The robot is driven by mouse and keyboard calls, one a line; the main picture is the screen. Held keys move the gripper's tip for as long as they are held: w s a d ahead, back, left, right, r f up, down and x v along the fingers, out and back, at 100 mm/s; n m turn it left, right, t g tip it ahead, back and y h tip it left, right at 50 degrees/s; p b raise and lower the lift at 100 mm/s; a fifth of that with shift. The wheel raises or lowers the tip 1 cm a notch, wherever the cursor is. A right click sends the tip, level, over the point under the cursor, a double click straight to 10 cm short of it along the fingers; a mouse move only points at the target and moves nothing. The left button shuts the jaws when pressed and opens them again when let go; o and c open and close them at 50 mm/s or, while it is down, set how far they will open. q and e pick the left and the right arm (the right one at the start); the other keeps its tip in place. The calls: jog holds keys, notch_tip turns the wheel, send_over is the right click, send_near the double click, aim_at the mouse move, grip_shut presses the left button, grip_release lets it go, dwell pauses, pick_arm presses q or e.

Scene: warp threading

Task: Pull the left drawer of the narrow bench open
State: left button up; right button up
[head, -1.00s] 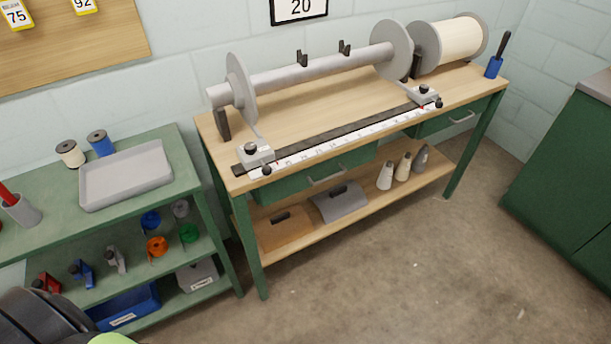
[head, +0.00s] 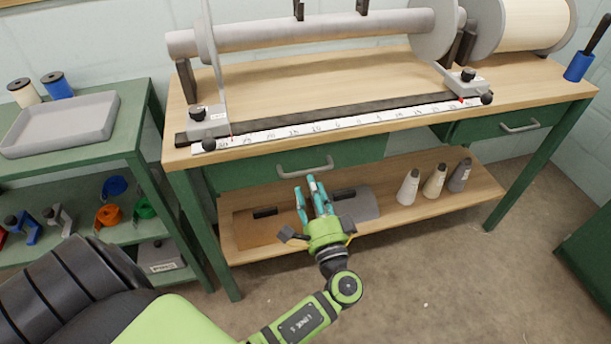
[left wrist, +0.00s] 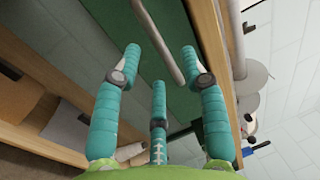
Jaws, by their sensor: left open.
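The narrow bench (head: 290,80) stands ahead with a wooden top and green legs. Its left drawer (head: 245,172) is green, looks closed, and has a grey bar handle (head: 305,168). My left gripper (head: 312,184) is open and empty, just below and in front of this handle in the head view. In the left wrist view my left gripper (left wrist: 160,65) has its teal fingers spread toward the drawer front (left wrist: 115,25), with the handle (left wrist: 158,40) between the upper two fingers and apparently beyond their tips. My right gripper is not in view.
A second drawer (head: 505,122) with its own handle is at the right. A roller and ruler (head: 330,125) lie on top. A green shelf unit (head: 130,120) stands at the left. The floor in front is clear.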

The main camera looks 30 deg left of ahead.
aim_at(306, 173)
pick_arm(q)
jog(key=x, duration=0.5)
jog(key=shift+w+p, duration=0.15)
jog(key=shift+p, duration=0.15)
grip_shut()
